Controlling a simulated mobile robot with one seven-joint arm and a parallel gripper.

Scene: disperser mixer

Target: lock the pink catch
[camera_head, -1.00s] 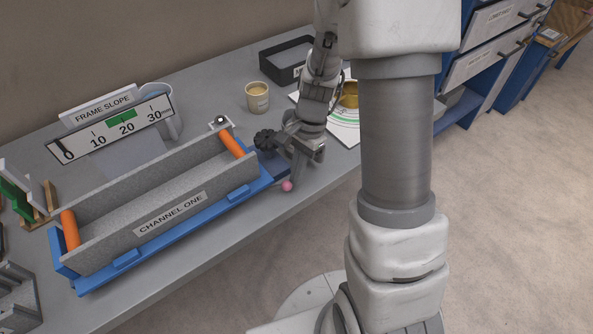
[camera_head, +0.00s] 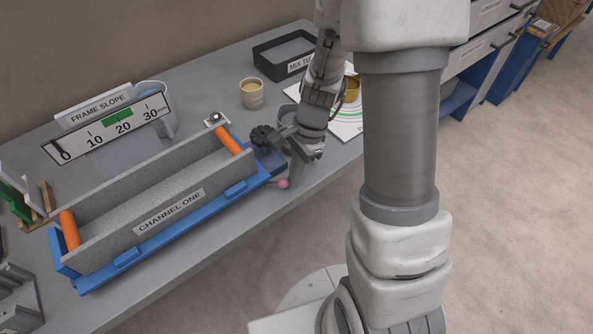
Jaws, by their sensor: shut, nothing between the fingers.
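The pink catch (camera_head: 284,183) shows as a small pink ball near the front right end of the blue frame that carries the channel labelled CHANNEL ONE (camera_head: 146,232). My gripper (camera_head: 292,178) is shut, pointing down at the ball. Its fingertips are right beside the ball, on its right; I cannot tell whether they touch it. The catch's lever is mostly hidden by the ball and fingers. A dark knob (camera_head: 262,137) stands at the right end of the frame, just left of my gripper.
A FRAME SLOPE gauge (camera_head: 108,127) stands behind the channel. A tan cup (camera_head: 252,93), a black tray (camera_head: 285,56) and a gold cup (camera_head: 351,89) on a white sheet are at the back. The table's front edge runs close by the catch.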

